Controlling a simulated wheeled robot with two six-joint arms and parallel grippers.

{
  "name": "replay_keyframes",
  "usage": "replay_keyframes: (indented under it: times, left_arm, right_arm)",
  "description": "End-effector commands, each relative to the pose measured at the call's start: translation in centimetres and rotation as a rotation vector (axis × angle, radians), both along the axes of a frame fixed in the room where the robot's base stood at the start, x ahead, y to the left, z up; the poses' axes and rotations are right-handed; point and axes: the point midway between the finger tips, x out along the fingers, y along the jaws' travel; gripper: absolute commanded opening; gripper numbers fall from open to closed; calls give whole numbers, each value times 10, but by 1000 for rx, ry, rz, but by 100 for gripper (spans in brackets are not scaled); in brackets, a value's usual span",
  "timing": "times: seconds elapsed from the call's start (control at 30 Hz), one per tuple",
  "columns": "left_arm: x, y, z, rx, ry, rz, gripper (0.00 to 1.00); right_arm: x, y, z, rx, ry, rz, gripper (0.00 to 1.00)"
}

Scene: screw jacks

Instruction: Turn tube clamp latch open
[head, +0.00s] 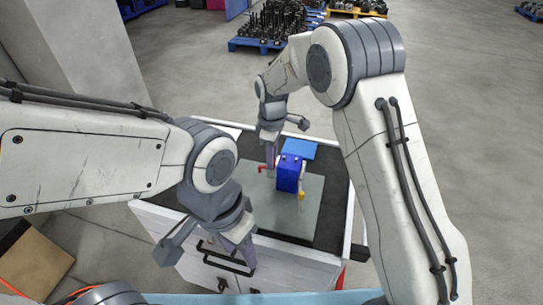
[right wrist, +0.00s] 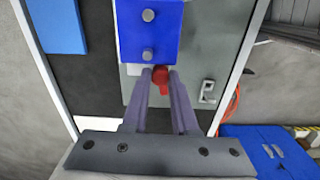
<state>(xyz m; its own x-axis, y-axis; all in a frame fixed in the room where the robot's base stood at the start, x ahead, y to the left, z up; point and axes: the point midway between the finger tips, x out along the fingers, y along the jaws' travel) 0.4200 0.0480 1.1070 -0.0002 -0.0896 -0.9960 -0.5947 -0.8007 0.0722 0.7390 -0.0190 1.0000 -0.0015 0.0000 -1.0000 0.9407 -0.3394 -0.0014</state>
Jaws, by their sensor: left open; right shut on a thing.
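The clamp is a blue block (head: 288,174) standing on a grey plate (head: 306,219), with a small red latch (head: 262,168) at its left. In the right wrist view the block (right wrist: 149,36) shows two grey bolt heads, and the red latch (right wrist: 160,76) sits at its lower edge. My right gripper (head: 271,163) reaches down beside the block; its fingers (right wrist: 160,82) are shut on the red latch. My left gripper (head: 246,254) is open and empty, in front of the cabinet and apart from the clamp.
The plate lies on the dark top (head: 332,226) of a white cabinet with a black handle (head: 222,259). A flat blue piece (head: 299,149) lies behind the clamp. A small yellow part (head: 301,196) is at the block's front right. Loaded pallets stand far back on the floor.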

Motion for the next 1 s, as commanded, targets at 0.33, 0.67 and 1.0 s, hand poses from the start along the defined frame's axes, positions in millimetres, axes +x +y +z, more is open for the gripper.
replay_keyframes:
  times: [0.33,0.67,1.0]
  left_arm:
    - [0,0,5,0,0,0,50]
    - [0,0,6,0,0,0,50]
    - [0,0,6,0,0,0,50]
  right_arm:
    - [1,0,1,1,-4,-181,0]
    - [2,0,1,1,-5,-230,0]
    - [2,0,1,2,-6,-230,49]
